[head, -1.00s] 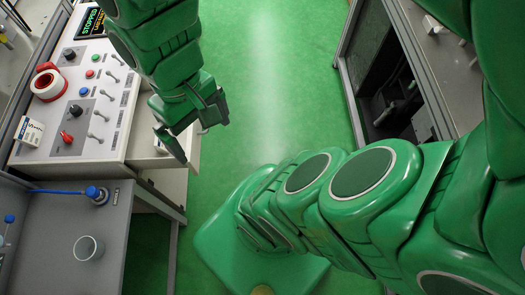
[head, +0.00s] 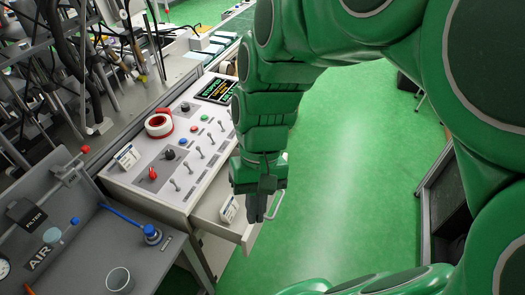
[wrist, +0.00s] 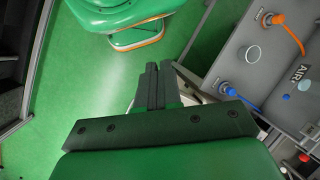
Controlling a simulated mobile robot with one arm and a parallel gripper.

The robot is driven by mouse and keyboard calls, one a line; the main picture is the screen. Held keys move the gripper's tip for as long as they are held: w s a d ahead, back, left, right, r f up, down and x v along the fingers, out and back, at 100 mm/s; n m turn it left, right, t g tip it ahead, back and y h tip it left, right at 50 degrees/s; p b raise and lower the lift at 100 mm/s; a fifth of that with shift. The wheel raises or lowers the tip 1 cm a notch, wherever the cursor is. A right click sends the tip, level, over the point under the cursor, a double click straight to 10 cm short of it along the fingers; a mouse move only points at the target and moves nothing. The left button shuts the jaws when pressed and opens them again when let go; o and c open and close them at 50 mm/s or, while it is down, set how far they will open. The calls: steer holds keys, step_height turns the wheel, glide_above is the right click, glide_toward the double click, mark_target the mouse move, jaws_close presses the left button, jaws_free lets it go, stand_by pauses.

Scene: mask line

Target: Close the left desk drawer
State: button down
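The desk drawer (head: 210,213) is pulled out from under the sloped white control desk (head: 190,185). I cannot tell whether the fingers touch the drawer front or handle.
Green floor (head: 340,170) is clear to the right.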

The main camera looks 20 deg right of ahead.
steer(key=w+f+m+g+y, duration=0.1)
steer(key=w+f+m+y, duration=0.1)
steer(key=w+y, duration=0.35)
steer(key=w+f+m+y, duration=0.2)
steer(key=w+m+y, duration=0.1)
steer(key=w, duration=0.6)
steer(key=w+d+f+m+t+y, duration=0.4)
steer(key=w+d+f+m+y, duration=0.15)
steer(key=w+d+f, duration=0.4)
steer(key=w+d+f+m+t, duration=0.1)
steer(key=d+f+m+t, duration=0.55)
steer(key=d+f, duration=0.4)
steer(key=s+d+f+m+t+h, duration=0.25)
steer(key=s+d+f+m, duration=0.2)
steer(key=d+f, duration=0.25)
steer(key=s+d+f+m+t+h, duration=0.1)
steer(key=s+d+f+m+t, duration=0.2)
steer(key=d+f+m+t, duration=0.25)
steer(key=w+a+f+n+g, duration=0.1)
steer(key=w+a+f, duration=0.1)
steer(key=w+a, duration=0.7)
steer(key=shift+w, duration=0.55)
steer(key=shift+w+a, duration=0.1)
steer(key=shift+a, duration=0.1)
